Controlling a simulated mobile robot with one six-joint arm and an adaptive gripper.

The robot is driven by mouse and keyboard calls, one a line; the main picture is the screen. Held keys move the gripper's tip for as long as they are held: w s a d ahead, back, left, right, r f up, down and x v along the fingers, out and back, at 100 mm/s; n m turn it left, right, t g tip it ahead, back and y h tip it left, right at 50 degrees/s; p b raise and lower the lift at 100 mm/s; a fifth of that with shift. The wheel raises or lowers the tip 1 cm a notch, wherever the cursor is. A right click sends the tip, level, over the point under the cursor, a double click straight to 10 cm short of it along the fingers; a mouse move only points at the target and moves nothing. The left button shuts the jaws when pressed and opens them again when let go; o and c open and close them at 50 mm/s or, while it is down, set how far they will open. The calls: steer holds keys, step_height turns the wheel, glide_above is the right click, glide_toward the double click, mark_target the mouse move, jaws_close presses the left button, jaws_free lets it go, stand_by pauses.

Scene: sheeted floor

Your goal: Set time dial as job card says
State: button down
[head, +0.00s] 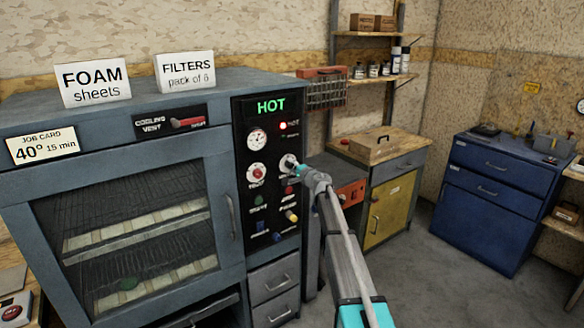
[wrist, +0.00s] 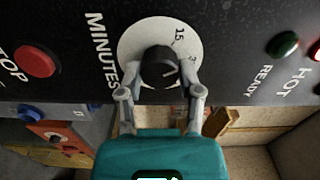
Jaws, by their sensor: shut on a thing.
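The job card (head: 42,146) on the oven's front left reads 40° 15 min. The time dial is a black knob (wrist: 160,67) on a white disc (wrist: 132,45) marked MINUTES in the wrist view; the number 15 shows at the disc's upper right, with another number partly hidden. A pale mark shows on the knob, but I cannot tell its exact setting. My gripper (wrist: 161,80) is shut on the knob, one finger on each side. In the head view my gripper (head: 297,169) reaches the black control panel (head: 242,195) and partly covers the dial.
A lit green HOT sign (head: 271,106) tops the panel. A red STOP button (wrist: 36,61) and a green READY lamp (wrist: 283,44) flank the dial. The oven door (head: 218,150) is closed over racks. A yellow cabinet (head: 390,210) stands behind my arm.

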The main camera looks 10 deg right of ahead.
steer(key=n, duration=0.6)
stand_by(0.5)
steer(key=shift+s, duration=0.1)
steer(key=shift+c, duration=1.3)
jaws_free()
steer(key=v, duration=1.2)
